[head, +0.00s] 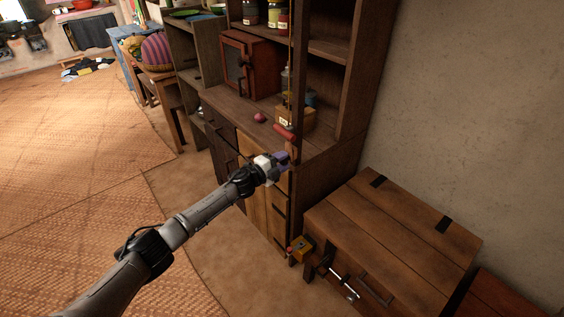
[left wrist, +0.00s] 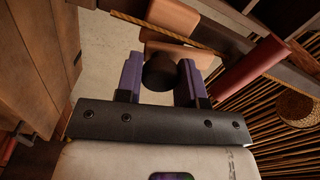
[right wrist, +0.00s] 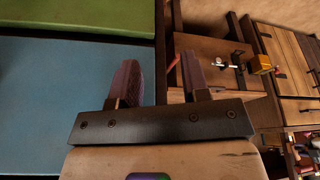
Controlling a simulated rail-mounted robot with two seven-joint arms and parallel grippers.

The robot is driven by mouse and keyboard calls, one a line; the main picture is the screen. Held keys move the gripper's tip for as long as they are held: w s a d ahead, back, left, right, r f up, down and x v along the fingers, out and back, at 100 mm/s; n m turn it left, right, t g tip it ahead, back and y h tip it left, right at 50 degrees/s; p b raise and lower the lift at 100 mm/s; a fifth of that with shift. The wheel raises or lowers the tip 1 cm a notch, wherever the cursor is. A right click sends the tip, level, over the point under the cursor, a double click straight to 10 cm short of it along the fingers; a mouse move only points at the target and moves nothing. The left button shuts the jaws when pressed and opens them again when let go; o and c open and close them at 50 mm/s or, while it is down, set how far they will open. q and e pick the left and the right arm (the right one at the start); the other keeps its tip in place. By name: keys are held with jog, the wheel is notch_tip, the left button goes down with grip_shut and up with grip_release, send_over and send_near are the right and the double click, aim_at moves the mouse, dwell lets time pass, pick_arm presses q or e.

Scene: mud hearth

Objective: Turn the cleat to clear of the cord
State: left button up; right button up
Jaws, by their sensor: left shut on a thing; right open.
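The cleat (head: 291,148) is a small tan wooden piece on the front post of the dark cabinet. In the left wrist view its wooden parts (left wrist: 172,16) show beyond my fingers. The thin tan cord (head: 291,70) comes down along the post toward it; in the left wrist view the cord (left wrist: 225,40) runs slantwise close by the wooden parts. My left gripper (head: 279,158) is at the post, its purple fingers (left wrist: 160,60) shut on a round black knob (left wrist: 160,74). How the cord lies on the cleat is unclear. My right gripper (right wrist: 160,62) is open and empty, away from the cleat.
A red cylinder (head: 285,132) sits just above the cleat. The cabinet's shelf holds jars and a small box. A wooden chest (head: 390,230) with a metal hasp (head: 340,282) stands at the right. Woven mats (head: 60,160) cover open floor at the left.

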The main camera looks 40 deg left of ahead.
pick_arm(q)
jog(key=shift+m, duration=0.3)
jog(key=o, duration=0.9)
jog(key=shift+p+v, duration=1.2)
jog(key=shift+v, duration=5.7)
